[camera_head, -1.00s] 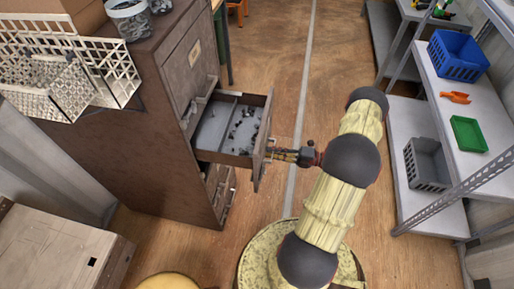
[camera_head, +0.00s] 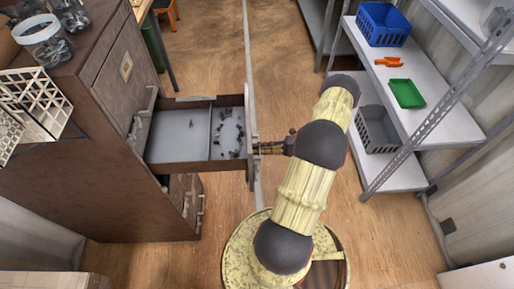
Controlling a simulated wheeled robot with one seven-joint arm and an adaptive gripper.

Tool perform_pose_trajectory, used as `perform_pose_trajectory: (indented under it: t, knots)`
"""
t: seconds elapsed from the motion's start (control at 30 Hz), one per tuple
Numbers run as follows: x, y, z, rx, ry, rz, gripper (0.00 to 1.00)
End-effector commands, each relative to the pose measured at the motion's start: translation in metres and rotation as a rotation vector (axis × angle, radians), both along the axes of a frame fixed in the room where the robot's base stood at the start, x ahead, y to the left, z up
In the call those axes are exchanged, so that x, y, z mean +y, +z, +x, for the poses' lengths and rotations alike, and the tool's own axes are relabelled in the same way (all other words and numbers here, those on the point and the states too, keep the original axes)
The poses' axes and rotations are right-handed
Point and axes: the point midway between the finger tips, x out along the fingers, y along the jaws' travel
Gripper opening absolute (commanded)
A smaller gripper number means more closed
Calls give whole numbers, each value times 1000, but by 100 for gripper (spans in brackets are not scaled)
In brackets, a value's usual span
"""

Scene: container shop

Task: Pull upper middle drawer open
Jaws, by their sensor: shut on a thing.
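The brown cabinet (camera_head: 90,185) stands at the left. Its upper middle drawer (camera_head: 180,165) is pulled well out to the right. The drawer has a grey inside with a divider, and small dark parts lie mostly in the right compartment. My gripper (camera_head: 257,149) is at the drawer front (camera_head: 249,140), shut on what looks like its handle. The handle itself is mostly hidden by the fingers.
A lower drawer (camera_head: 186,200) is slightly open beneath. Shelves at the right hold a blue crate (camera_head: 383,25), green tray (camera_head: 407,94) and grey crate (camera_head: 376,130).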

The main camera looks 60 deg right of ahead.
Motion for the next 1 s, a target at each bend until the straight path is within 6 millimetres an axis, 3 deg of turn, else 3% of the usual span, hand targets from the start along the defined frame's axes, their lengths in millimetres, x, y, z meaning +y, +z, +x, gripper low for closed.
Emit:
perform_pose_trajectory:
  t: [0.13,0.17,0.5,0.83,1.0]
  knots:
    - [1,-2,0,2,0,0,0]
    - [1,-2,0,2,0,0,14]
    - [0,-1,0,1,0,-1,33]
    - [-2,0,-2,0,-1,-1,33]
    - [-14,0,-17,-1,-3,-1,33]
